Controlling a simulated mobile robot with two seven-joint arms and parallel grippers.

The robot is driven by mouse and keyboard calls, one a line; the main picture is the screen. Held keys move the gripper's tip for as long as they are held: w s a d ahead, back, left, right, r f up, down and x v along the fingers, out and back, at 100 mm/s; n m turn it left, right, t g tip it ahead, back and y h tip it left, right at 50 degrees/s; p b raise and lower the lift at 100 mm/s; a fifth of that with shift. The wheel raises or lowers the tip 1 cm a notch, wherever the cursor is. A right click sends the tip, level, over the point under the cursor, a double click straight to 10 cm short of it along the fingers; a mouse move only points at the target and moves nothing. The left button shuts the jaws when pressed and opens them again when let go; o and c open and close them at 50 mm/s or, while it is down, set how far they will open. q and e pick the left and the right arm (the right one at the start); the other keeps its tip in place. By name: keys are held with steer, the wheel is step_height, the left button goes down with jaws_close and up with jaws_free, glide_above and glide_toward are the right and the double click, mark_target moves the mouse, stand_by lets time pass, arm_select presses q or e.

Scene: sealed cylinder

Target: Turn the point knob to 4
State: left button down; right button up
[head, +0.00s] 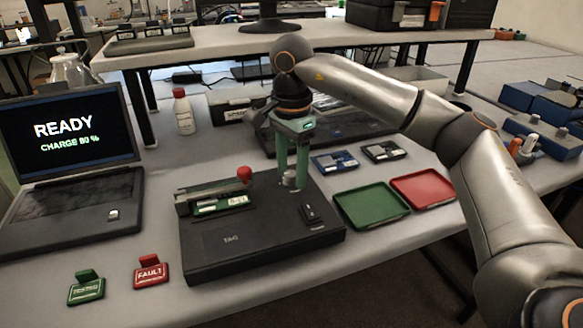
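The silver knob (291,179) stands on the black test box (235,250), at the right rear of its top. My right gripper (292,176) points down over it from the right arm. Its two green fingers are apart, one on each side of the knob. I cannot tell whether they touch it. The knob's pointer and any number marks are too small or hidden to read. My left gripper is not in view.
On the box are a red-ball lever (244,174) and a black switch (311,213). A laptop (70,160) reads READY, CHARGE 80 %. Green (371,224) and red (448,203) trays lie right. TESTED (86,289) and FAULT (151,272) signs stand in front.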

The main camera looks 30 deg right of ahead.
jaws_close()
